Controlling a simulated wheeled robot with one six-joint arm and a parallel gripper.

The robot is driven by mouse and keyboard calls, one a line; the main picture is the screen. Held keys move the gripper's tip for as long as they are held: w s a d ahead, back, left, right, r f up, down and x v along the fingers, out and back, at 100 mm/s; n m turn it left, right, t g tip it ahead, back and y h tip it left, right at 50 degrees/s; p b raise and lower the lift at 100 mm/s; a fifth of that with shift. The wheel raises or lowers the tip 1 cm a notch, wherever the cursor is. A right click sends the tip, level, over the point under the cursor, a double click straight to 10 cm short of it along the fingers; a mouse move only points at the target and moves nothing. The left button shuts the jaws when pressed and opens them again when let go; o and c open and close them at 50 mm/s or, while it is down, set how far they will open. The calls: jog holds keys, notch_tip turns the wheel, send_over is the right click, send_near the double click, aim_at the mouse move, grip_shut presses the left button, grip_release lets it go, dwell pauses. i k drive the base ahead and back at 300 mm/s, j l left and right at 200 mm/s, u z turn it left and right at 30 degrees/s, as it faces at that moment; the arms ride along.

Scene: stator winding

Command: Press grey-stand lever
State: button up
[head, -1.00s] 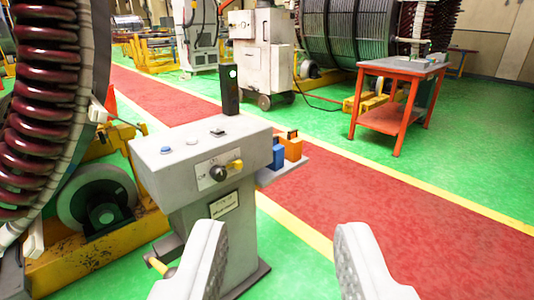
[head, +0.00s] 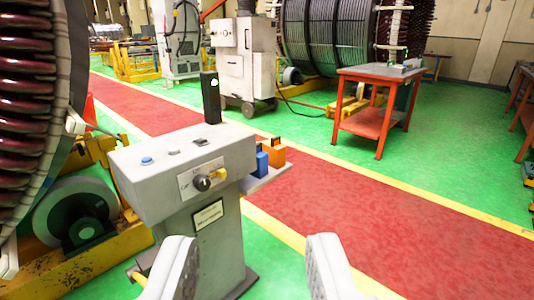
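The grey stand (head: 140,190) stands left of centre in the head view. Its sloped top carries a blue button (head: 147,161) and small switches, and its front panel has a black knob with a yellow lever (head: 217,174) to its right. A yellow bar (head: 139,278) shows low on the stand's left side, partly hidden by my gripper. My gripper (head: 250,262) is open and empty at the bottom of the view. Its left finger overlaps the stand's lower part in the picture; I cannot tell the gap in depth.
Blue and orange boxes (head: 277,151) sit on a side shelf of the stand. A yellow-framed roller support (head: 65,272) and large coil (head: 30,110) stand left. A red table (head: 378,118) stands beyond the red walkway (head: 350,208), which is clear.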

aim_at(135, 275)
jog(key=i+l+u, duration=0.15)
jog(key=l, duration=0.25)
jog(key=i+l+u, duration=0.2)
jog(key=l, duration=0.25)
jog(key=i+l+u, duration=0.15)
jog(key=l, duration=0.25)
jog(key=i+l+u, duration=0.15)
jog(key=l, duration=0.35)
jog(key=i+l+u, duration=0.2)
jog(key=l, duration=0.25)
jog(key=l+u, duration=0.15)
jog(key=l, duration=0.35)
jog(key=i+l, duration=0.1)
jog(key=l, duration=0.25)
jog(key=i+l, duration=0.15)
jog(key=l, duration=0.15)
jog(key=i+l+u, duration=0.1)
jog(key=l+u, duration=0.15)
jog(key=l, duration=0.15)
jog(key=i+l+u, duration=0.1)
jog(key=l+u, duration=0.45)
jog(key=l, duration=0.25)
jog(key=u, duration=1.2)
jog(key=i+l, duration=0.05)
